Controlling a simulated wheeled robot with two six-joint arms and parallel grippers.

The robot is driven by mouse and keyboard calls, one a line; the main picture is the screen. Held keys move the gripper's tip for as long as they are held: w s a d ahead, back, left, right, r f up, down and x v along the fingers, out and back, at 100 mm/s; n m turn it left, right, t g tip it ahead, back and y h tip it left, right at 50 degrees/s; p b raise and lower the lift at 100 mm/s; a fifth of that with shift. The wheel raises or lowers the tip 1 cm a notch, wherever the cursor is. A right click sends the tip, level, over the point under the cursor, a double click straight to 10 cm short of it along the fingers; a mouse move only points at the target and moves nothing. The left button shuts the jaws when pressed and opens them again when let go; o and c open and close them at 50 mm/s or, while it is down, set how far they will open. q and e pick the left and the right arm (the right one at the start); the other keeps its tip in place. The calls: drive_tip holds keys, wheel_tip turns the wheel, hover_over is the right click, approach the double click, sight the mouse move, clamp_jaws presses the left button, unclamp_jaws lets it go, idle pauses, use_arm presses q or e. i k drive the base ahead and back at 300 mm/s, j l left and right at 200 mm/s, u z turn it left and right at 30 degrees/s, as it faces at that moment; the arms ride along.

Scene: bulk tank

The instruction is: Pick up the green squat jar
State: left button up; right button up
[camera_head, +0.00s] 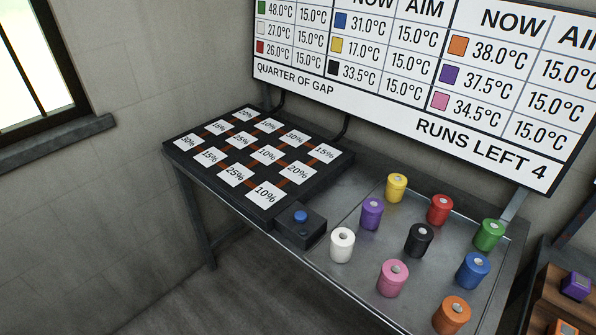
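The green squat jar (489,235) stands upright at the right side of the metal table, with a pale disc on its top. A red jar (439,210) stands to its left and a blue jar (472,271) stands just in front of it. Neither of my grippers shows in the head view.
Yellow (396,187), purple (371,213), black (418,240), white (342,245), pink (392,278) and orange (451,315) jars share the metal table (345,278). A blue-buttoned box (300,226) and percentage board (257,158) lie left. A temperature sign (420,85) hangs behind. A wooden rack (548,305) stands right.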

sight(490, 232)
drive_tip(key=z, duration=1.45)
